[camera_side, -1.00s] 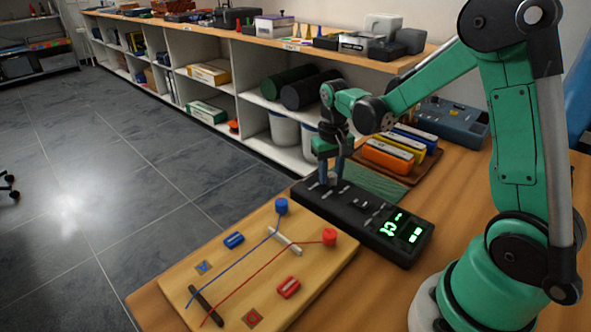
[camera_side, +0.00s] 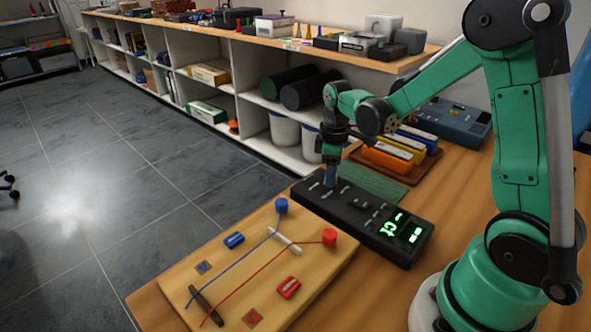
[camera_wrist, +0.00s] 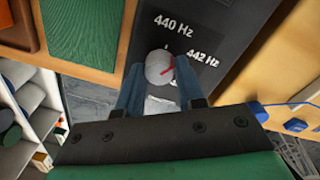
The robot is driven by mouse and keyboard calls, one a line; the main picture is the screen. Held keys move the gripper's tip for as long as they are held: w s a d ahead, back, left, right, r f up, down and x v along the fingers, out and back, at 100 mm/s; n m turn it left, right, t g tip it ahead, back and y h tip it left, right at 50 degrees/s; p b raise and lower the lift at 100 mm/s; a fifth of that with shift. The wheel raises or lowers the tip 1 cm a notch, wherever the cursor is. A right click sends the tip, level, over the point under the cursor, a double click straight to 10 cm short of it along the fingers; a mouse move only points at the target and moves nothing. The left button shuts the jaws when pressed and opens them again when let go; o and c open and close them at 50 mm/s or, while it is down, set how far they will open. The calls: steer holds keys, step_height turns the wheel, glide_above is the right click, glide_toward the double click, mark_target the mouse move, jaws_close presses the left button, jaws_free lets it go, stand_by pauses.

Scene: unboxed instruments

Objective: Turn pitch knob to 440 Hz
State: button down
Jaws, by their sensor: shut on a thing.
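A black tuner box (camera_side: 345,209) with a green lit display (camera_side: 402,228) lies on the wooden table. My gripper (camera_side: 330,176) points down at its far left end. In the wrist view, the round grey pitch knob (camera_wrist: 158,66) sits between the blue fingers of my gripper (camera_wrist: 160,82), which are shut on it. The knob's red mark points right, nearer the "442 Hz" label (camera_wrist: 202,53) than the "440 Hz" label (camera_wrist: 173,25). In the side view my fingers hide the knob. The display's digits are too small to read surely.
A wooden board (camera_side: 225,290) with blue and red strings and pegs lies in front of the box.

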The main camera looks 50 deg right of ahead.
steer(key=n, duration=0.6)
steer(key=shift+n, duration=0.4)
stand_by(0.4)
steer(key=c, duration=0.5)
jaws_free()
steer(key=shift+c, duration=0.2)
steer(key=shift+s+r, duration=0.15)
steer(key=shift+r, duration=2.65)
steer(key=shift+a, duration=0.1)
